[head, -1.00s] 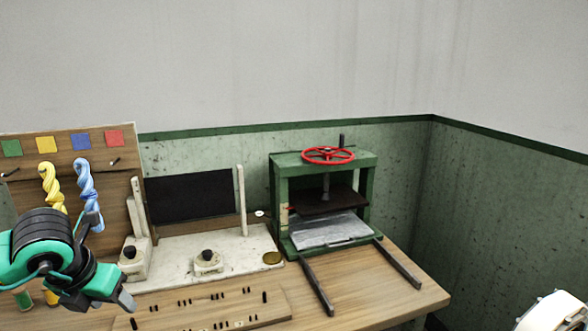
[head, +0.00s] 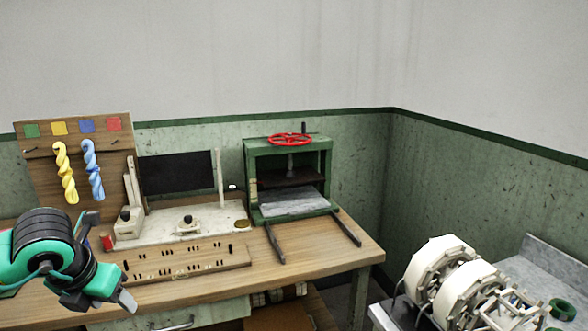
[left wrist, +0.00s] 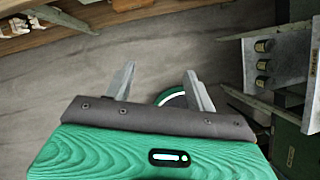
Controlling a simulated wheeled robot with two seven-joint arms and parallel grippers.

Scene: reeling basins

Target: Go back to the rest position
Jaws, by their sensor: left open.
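My left gripper (head: 128,300) shows at the lower left of the head view, in front of the wooden workbench (head: 330,243). In the left wrist view its two grey fingers (left wrist: 160,88) stand apart with nothing between them, over a grey floor. A green ring-like shape shows just behind the right finger; I cannot tell what it is. My right gripper is not in view.

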